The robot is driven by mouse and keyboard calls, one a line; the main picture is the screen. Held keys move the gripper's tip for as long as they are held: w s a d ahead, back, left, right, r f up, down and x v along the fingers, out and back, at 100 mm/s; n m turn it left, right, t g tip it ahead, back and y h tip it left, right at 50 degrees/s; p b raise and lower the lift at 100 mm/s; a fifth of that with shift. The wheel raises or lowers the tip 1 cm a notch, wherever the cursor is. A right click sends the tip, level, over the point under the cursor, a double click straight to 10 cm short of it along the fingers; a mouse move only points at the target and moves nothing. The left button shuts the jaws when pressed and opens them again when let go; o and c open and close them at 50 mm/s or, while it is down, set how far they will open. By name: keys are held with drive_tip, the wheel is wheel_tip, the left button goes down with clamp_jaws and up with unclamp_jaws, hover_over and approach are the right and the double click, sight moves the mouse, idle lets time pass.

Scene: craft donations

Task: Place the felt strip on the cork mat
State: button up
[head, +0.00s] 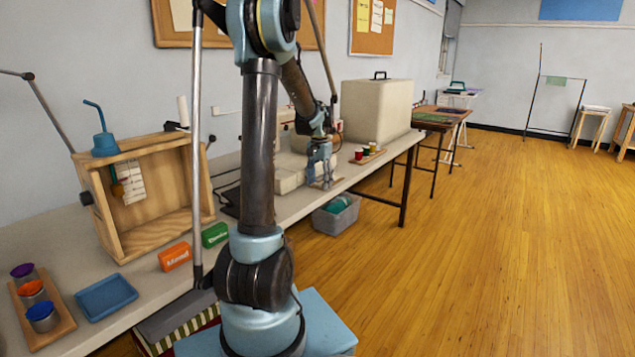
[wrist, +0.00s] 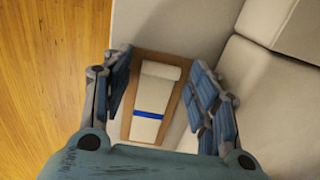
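My gripper (wrist: 160,88) is open, with one finger on each side of a pale strip-like item (wrist: 152,128) with a blue band across it. This item, which may be the felt strip, lies lengthwise on a brown rectangular board (wrist: 178,108). The board may be the cork mat or a tray; I cannot tell which. I see no clear contact between the fingers and the pale item. In the head view my gripper (head: 322,180) points down low over the long table, in front of the beige machine. The item and board are not clear there.
A beige machine (wrist: 262,92) stands close on the right in the wrist view; the table edge and floor are on the left. A tray with spools (head: 367,156) and a large beige case (head: 376,110) stand beyond my gripper. A wooden box (head: 150,235) and blue tray (head: 106,297) are nearer.

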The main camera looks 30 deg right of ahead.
wheel_tip(320, 180, up, 12)
idle(0.7)
drive_tip(key=shift+r, duration=0.1)
idle(0.4)
